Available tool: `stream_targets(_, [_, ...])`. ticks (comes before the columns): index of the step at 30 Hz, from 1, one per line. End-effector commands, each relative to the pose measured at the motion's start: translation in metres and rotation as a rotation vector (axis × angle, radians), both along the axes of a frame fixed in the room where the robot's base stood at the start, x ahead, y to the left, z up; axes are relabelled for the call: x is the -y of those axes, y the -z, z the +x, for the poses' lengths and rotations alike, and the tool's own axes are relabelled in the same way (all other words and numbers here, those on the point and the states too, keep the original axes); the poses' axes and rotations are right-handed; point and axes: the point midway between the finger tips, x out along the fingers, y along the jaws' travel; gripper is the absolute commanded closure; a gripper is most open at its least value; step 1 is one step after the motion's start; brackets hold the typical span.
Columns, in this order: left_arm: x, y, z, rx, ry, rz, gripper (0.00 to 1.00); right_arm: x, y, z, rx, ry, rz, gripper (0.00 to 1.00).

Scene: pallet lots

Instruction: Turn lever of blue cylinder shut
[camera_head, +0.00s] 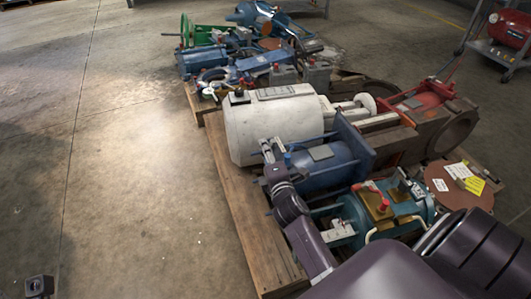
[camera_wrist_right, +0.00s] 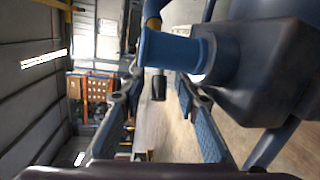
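The blue cylinder (camera_head: 322,164) lies on its side on the wooden pallet, with a square blue plate at its right end. My right gripper (camera_head: 270,150) is at its left end, fingers pointing away from me. In the right wrist view, the gripper (camera_wrist_right: 158,120) is open, with its two padded fingers apart. A small lever with a black tip (camera_wrist_right: 159,86) shows between the fingers, beside a blue fitting (camera_wrist_right: 180,52). I see no finger closed on it. Whether either finger touches it I cannot tell.
A white cylinder (camera_head: 270,125) lies just behind the blue one. A teal valve body (camera_head: 385,208) with red levers lies in front, close to my right arm. More parts crowd the pallet (camera_head: 250,225) and another behind it. The concrete floor (camera_head: 140,170) to the left is clear.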

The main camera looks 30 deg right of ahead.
Motion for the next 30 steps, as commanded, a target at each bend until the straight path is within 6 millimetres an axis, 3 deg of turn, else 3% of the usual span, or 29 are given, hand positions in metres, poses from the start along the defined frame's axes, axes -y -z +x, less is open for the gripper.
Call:
stream_targets(5, [0.0001,-0.0001,0.0001,0.000,0.000,0.000,0.70,-0.0001,-0.0004,0.0002,0.000,0.000,0.000,0.71])
stream_targets(14, [0.0002,0.0000,0.0002,-0.001,0.001,0.000,0.70,-0.0003,-0.0004,0.0000,0.001,-0.001,0.000,1.00])
stream_targets(30, [0.0001,0.0045,0.0002,-0.001,0.001,0.000,0.70,0.0030,0.0006,0.0067,0.002,0.012,0.001,1.00])
